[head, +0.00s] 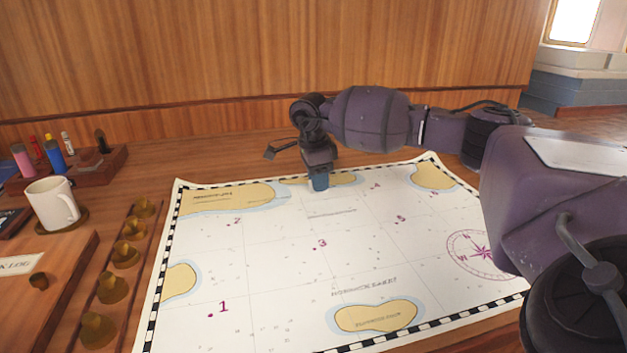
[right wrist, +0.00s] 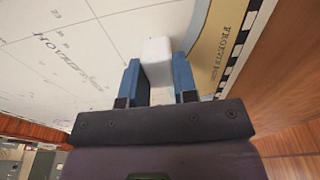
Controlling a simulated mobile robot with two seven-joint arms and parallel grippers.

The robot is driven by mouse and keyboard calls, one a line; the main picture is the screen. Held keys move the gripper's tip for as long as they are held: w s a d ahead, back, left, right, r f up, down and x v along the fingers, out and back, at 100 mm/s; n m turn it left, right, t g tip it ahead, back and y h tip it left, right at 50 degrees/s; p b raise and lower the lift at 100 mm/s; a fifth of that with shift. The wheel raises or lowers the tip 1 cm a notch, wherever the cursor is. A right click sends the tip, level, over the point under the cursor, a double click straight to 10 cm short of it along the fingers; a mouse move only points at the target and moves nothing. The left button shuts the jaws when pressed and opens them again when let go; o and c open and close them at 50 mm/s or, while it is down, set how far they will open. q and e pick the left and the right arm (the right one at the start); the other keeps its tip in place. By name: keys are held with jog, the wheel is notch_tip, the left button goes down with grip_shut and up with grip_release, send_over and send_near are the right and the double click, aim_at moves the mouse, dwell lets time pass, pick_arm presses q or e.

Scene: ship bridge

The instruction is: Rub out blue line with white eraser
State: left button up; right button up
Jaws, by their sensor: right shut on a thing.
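The sea chart (head: 265,255) lies flat on the wooden desk, with numbered dots, yellow islands and a compass rose. My right gripper (head: 319,183) is low over the chart's far edge, near the top middle island. In the right wrist view its two blue fingers are shut on a white eraser (right wrist: 156,52), which sticks out past the fingertips toward the chart. Whether the eraser touches the paper I cannot tell. In the head view the eraser is hidden by the gripper. I see no drawn blue line on the chart, only pale blue island borders. My left gripper is not in view.
A white mug (head: 52,203), a pen holder (head: 92,170) with coloured markers and a row of brass weights (head: 126,254) stand left of the chart. A wooden log box (head: 45,290) is at the front left. A wood-panelled wall rises behind the desk.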

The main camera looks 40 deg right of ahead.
aim_at(337, 186)
jog(key=shift+d, duration=0.15)
jog(key=shift+s+d, duration=0.2)
jog(key=shift+d, duration=0.35)
jog(key=shift+s+d, duration=0.15)
jog(key=shift+d, duration=0.35)
jog(key=shift+d, duration=0.1)
jog(key=shift+s+d, duration=0.2)
jog(key=shift+d, duration=0.35)
jog(key=shift+s+d, duration=0.2)
jog(key=shift+d, duration=0.3)
jog(key=shift+a, duration=0.1)
jog(key=shift+w+a+f, duration=0.1)
jog(key=shift+w+a, duration=0.1)
jog(key=shift+a, duration=0.35)
jog(key=shift+w+a, duration=0.15)
jog(key=shift+a, duration=0.4)
jog(key=shift+a, duration=0.1)
jog(key=shift+w+a, duration=0.2)
jog(key=shift+a, duration=0.35)
jog(key=shift+w+a, duration=0.2)
jog(key=shift+a, duration=0.35)
